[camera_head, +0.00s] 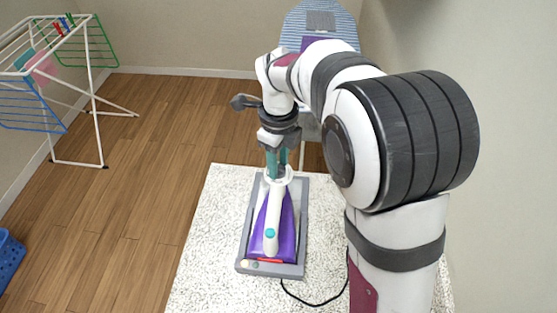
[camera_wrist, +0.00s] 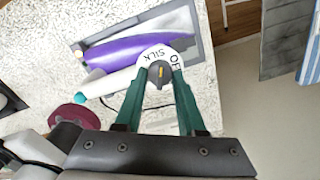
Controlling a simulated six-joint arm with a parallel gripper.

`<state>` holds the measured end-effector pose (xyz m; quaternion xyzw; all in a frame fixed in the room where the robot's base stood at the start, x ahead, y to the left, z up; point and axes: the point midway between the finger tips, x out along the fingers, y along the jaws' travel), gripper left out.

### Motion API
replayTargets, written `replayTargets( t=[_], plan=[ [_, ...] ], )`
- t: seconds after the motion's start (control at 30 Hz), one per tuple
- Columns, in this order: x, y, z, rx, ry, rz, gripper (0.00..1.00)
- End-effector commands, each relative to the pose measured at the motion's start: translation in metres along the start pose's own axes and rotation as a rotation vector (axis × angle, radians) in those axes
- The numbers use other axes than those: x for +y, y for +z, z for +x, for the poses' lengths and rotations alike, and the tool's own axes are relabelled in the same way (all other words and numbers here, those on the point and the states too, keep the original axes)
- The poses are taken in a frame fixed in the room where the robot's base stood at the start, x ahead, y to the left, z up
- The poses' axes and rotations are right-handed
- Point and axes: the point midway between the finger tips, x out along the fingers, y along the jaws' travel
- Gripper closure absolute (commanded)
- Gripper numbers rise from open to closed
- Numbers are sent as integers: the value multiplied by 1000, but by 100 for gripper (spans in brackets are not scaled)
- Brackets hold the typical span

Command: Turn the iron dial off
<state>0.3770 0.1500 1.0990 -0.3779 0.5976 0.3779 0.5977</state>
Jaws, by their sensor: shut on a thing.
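The iron (camera_head: 287,225), purple and white, lies in a grey tray (camera_head: 301,240) on the speckled counter. It also shows in the wrist view (camera_wrist: 125,47). Its white dial plate (camera_wrist: 152,52) carries the words "SILK" and "OFF". The dark dial knob (camera_wrist: 160,76) has a yellow mark, which lies on the side of this lettering; I cannot tell exactly which setting it points at. My gripper (camera_wrist: 160,78) has its teal fingers on either side of the knob, shut on it. In the head view my gripper (camera_head: 277,168) reaches down to the far end of the iron and hides the knob.
A black cord (camera_head: 312,303) runs from the tray across the counter (camera_head: 205,260). An ironing board (camera_head: 320,20) stands behind my arm. A drying rack (camera_head: 75,90) stands at the far left, and a blue basket (camera_head: 8,258) at the left edge. The wooden floor between is clear.

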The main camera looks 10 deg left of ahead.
Motion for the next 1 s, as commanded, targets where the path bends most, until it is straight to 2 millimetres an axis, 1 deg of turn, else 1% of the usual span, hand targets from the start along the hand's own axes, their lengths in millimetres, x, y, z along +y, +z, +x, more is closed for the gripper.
replayTargets(
  t=[0.6, 0.8, 1.0],
  plan=[
    [0, 0, 0, -1, 0, 562, 100],
    [0, 0, 0, -1, 0, 700, 100],
    [0, 0, 0, 0, 0, 795, 100]
  ],
)
